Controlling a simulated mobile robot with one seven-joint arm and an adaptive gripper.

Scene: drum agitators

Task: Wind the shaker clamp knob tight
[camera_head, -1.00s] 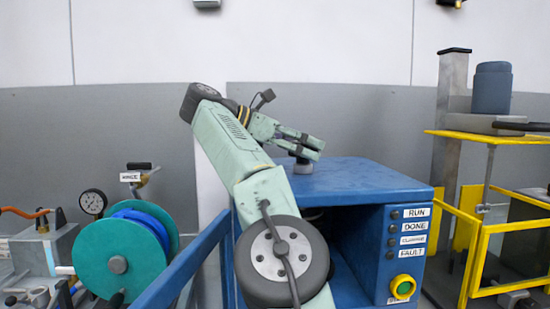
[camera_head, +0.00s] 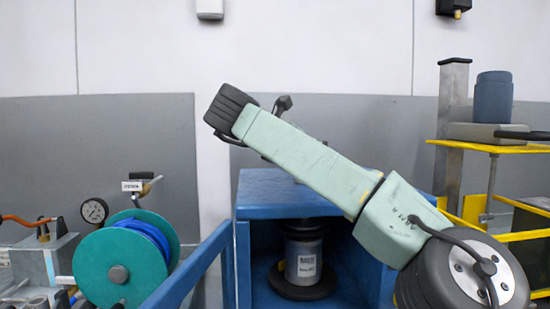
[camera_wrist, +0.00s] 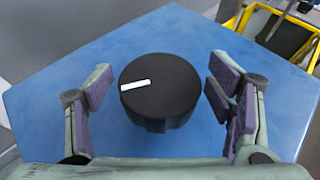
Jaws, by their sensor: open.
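The clamp knob (camera_wrist: 160,95) is black and round with a white index line, on the blue top of the shaker cabinet (camera_wrist: 60,85). My gripper (camera_wrist: 160,100) is open in the wrist view, with one finger on each side of the knob and a gap on both sides. In the head view my arm hides the knob and gripper. The blue cabinet (camera_head: 270,200) stands at centre there, with a labelled grey can (camera_head: 303,262) on a dark round base inside it.
A teal reel with blue hose (camera_head: 118,270) and a gauge (camera_head: 94,210) stand at left. A blue rail (camera_head: 190,270) runs in front of the cabinet. A yellow frame (camera_head: 500,148) carries a blue-grey drum (camera_head: 492,97) at right.

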